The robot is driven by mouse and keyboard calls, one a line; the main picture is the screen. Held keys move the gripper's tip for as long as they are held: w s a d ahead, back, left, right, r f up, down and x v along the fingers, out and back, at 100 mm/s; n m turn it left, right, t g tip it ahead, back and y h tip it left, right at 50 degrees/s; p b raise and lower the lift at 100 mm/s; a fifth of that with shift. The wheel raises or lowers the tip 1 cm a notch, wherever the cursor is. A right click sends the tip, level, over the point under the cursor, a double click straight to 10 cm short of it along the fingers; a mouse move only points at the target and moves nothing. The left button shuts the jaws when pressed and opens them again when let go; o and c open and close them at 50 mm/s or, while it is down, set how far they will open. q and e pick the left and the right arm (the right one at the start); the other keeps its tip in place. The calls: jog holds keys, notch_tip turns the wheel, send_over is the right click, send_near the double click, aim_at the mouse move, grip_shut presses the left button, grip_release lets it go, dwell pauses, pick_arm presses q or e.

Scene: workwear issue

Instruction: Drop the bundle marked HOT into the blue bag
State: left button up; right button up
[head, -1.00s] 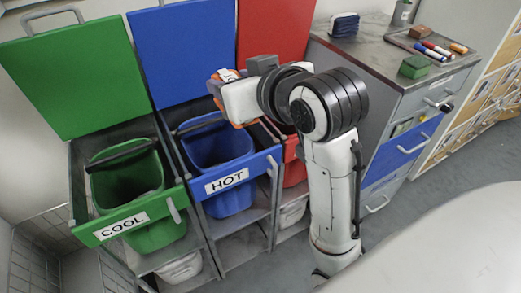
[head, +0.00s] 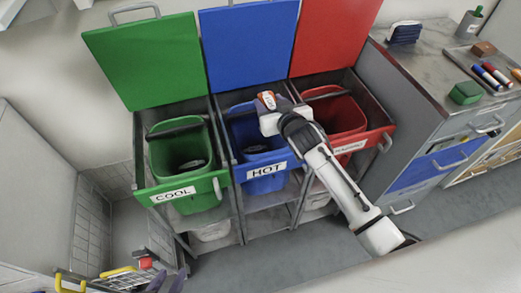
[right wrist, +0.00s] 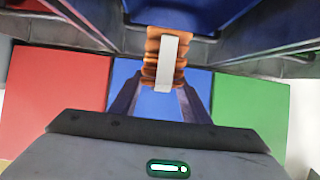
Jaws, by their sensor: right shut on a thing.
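The blue bag (head: 262,178) hangs in the middle bay, behind a blue front bar with a HOT label. My right gripper (head: 269,104) is over the back part of this bag's opening. It is shut on an orange bundle (head: 266,99) with a white band, also seen between its fingers in the right wrist view (right wrist: 165,62). I cannot read any marking on the bundle. My arm hides part of the bag's right side. Two dark fingers at the bottom edge of the head view look like my left gripper (head: 168,280), apart with nothing visible between them.
A green bag (head: 182,200) labelled COOL hangs left of the blue one, and a red bag (head: 335,115) right of it. Coloured lids stand raised behind. A grey cabinet (head: 430,85) with brushes and markers is at right. A basket with yellow handles (head: 118,271) is at lower left.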

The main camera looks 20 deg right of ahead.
jog(key=shift+f+b, duration=2.8)
jog(key=shift+f, duration=0.2)
jog(key=shift+r, duration=0.1)
jog(key=o, duration=1.2)
jog(key=shift+o, duration=0.2)
jog(key=p+v, duration=0.1)
jog(key=v, duration=0.9)
jog(key=shift+s, duration=0.15)
